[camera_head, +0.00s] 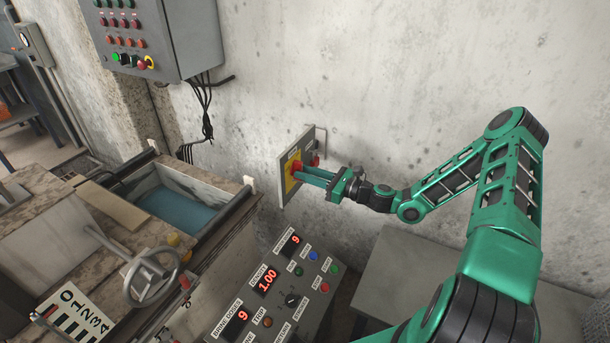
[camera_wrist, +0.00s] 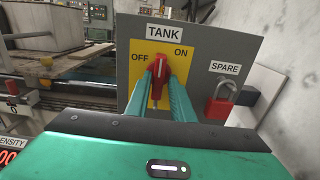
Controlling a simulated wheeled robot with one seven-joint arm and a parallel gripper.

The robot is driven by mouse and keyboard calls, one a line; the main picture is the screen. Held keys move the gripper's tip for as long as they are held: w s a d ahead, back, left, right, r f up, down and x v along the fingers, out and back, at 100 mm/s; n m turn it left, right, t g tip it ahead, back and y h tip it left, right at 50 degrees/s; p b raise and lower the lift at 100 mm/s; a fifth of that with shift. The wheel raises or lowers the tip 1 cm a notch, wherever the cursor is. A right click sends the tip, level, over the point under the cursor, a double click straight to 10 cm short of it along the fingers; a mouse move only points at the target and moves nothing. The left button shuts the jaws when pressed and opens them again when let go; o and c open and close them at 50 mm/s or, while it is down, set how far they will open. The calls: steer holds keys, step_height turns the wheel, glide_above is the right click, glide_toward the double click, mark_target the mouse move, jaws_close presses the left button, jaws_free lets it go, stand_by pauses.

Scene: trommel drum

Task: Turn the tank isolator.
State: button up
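The tank isolator is a red rotary handle (camera_wrist: 159,74) on a yellow plate (camera_wrist: 138,92), under a TANK label. OFF is printed at its upper left and ON at its upper right. The handle's white mark stands near upright, between the two words. My gripper (camera_wrist: 160,79) has one green finger on each side of the handle, and the fingers look closed against it. The lower part of the handle is partly hidden between the fingers. In the head view, my gripper (camera_head: 303,170) reaches from the right to the red handle on the wall panel.
A red padlock (camera_wrist: 219,102) hangs under a SPARE label right of the isolator. A display console (camera_head: 268,290) stands below the panel, and a handwheel (camera_head: 151,278) at lower left. A grey control box (camera_head: 190,35) hangs at upper left. The wall around my arm is bare.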

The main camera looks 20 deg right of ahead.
steer(key=shift+o, duration=0.5)
steer(key=v, duration=1)
steer(key=shift+s+d, duration=0.25)
